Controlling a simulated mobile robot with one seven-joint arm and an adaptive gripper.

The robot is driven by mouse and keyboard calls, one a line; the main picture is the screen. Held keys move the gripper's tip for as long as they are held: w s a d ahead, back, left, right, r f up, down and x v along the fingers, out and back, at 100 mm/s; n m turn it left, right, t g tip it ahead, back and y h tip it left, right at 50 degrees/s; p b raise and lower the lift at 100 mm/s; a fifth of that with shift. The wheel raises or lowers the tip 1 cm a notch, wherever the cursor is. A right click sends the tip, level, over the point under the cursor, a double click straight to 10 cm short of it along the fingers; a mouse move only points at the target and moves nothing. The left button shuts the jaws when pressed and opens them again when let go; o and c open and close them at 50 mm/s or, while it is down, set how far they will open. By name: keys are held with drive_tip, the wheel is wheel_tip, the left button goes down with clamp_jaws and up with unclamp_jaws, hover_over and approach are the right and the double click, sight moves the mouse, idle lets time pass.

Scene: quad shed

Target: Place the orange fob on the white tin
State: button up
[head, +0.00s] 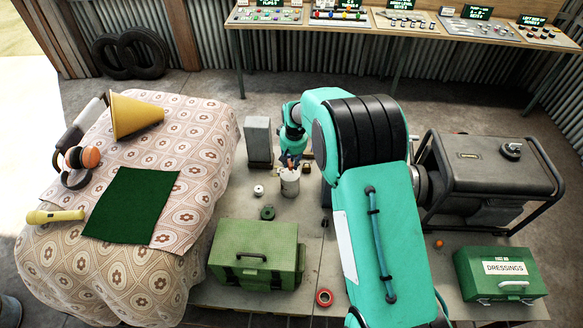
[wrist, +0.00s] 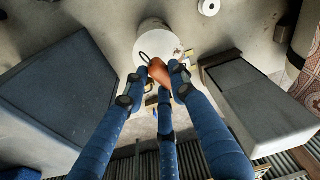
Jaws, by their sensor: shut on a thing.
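My gripper (wrist: 158,82) has blue fingers with dark pads, and they are shut on the orange fob (wrist: 159,71). The fob is small and orange-brown with a thin dark loop that lies over the white tin (wrist: 158,39) in the wrist view. In the head view the tin (head: 289,184) is a pale upright cylinder on the bench, and my gripper (head: 290,163) is right above it. The fob is mostly hidden by the fingers in the head view. Whether the fob touches the tin top, I cannot tell.
A grey box (head: 258,142) stands close left of the tin. A white roll (head: 258,190) and a dark green ring (head: 267,213) lie in front. A green toolbox (head: 255,254) stands nearer, and a generator (head: 490,175) is on the right. Bare bench lies around the rings.

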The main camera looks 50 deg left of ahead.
sight(292, 164)
drive_tip(key=shift+f+p, duration=0.35)
drive_tip(key=shift+f, duration=1.4)
drive_tip(key=shift+f, duration=0.2)
drive_tip(key=o, duration=0.8)
drive_tip(key=shift+r, duration=0.1)
drive_tip(key=shift+s+d+r+b, duration=0.1)
drive_tip(key=shift+d+r+b, duration=0.2)
drive_tip(key=shift+r, duration=1.7)
drive_tip(key=shift+s+d+r+b, duration=0.15)
drive_tip(key=shift+d+r+b, duration=0.1)
drive_tip(key=shift+r, duration=1.8)
drive_tip(key=shift+s+d+r+b, duration=0.1)
drive_tip(key=shift+d+r+b, duration=0.2)
drive_tip(key=shift+r, duration=1.7)
